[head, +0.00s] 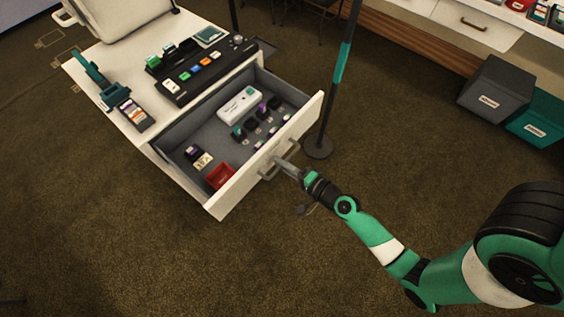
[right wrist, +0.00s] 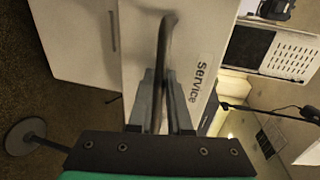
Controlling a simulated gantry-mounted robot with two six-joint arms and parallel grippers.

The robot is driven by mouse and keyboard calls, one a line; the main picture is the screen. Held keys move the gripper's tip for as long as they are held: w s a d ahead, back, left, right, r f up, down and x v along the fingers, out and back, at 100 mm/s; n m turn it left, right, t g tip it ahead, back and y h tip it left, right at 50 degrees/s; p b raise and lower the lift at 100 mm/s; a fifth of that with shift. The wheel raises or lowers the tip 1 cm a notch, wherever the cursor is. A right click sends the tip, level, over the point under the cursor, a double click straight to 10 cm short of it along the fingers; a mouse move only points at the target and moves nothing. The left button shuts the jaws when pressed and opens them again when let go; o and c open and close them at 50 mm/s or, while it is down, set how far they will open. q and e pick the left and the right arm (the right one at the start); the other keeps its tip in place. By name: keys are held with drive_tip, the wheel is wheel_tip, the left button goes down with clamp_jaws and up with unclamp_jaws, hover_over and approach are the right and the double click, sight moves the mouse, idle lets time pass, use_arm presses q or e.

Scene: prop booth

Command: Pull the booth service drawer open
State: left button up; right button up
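The booth service drawer (head: 240,194) stands well out from the white cabinet, its inside open to view in the head view. Its grey bar handle (head: 268,174) is on the white front panel. My right gripper (head: 285,166) is at this handle. In the right wrist view the handle (right wrist: 165,45) runs between the two fingers (right wrist: 162,105), which are shut on it beside the "Service" label (right wrist: 198,78). The fingers hide part of the handle. My left gripper is in neither view.
The drawer holds a white box (head: 239,104), a red tray (head: 220,176) and several small items. A button panel (head: 205,71) sits on the cabinet top. A pole on a round base (head: 318,147) stands beside the drawer. Carpet in front is clear except for my arm above it.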

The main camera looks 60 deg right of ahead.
drive_tip(key=o, duration=0.4)
drive_tip(key=shift+b+v, duration=1.1)
drive_tip(key=shift+v, duration=4.75)
